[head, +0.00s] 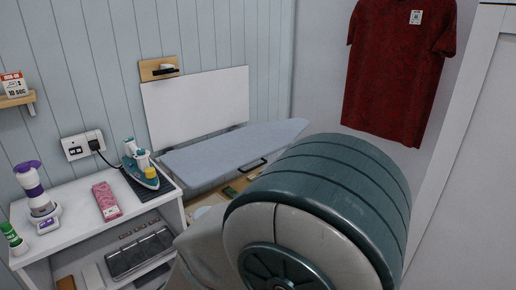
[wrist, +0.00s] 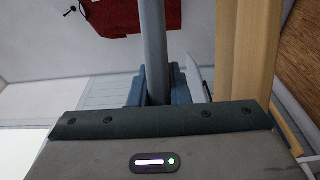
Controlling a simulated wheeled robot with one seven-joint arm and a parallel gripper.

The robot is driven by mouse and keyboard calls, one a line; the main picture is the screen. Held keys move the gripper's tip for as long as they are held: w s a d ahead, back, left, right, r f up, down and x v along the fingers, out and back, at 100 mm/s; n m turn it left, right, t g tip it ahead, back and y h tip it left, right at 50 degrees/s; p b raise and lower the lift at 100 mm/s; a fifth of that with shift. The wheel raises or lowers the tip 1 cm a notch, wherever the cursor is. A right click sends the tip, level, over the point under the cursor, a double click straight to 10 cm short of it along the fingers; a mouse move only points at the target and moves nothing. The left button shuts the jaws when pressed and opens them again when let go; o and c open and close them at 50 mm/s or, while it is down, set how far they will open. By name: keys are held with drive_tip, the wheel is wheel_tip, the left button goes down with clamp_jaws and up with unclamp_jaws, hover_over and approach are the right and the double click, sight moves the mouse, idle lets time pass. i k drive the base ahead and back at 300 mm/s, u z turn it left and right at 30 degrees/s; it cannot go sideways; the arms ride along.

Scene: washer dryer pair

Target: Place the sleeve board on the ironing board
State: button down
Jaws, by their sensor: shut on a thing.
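The ironing board (head: 235,152) is a pale blue-grey board folded down from the wall, level, in the middle of the head view. Its top looks bare; my arm hides nothing of its far end but covers the area in front of it. My gripper (wrist: 162,88) shows in the wrist view, shut on a narrow grey-blue piece, which I take to be the sleeve board (wrist: 153,45), seen nearly edge-on. It runs up the picture away from the dark fingers. In the head view my gripper and the sleeve board are hidden behind my arm.
A white cabinet left of the board carries an iron (head: 143,168), a pink packet (head: 106,201) and a purple-topped bottle (head: 35,190). A red shirt (head: 397,65) hangs at the right. A pale wooden strip (wrist: 245,55) stands close right of my gripper in the wrist view.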

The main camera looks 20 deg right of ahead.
sight(220, 152)
drive_tip(key=z, duration=0.9)
drive_tip(key=i, duration=3.25)
drive_tip(key=u, duration=2.95)
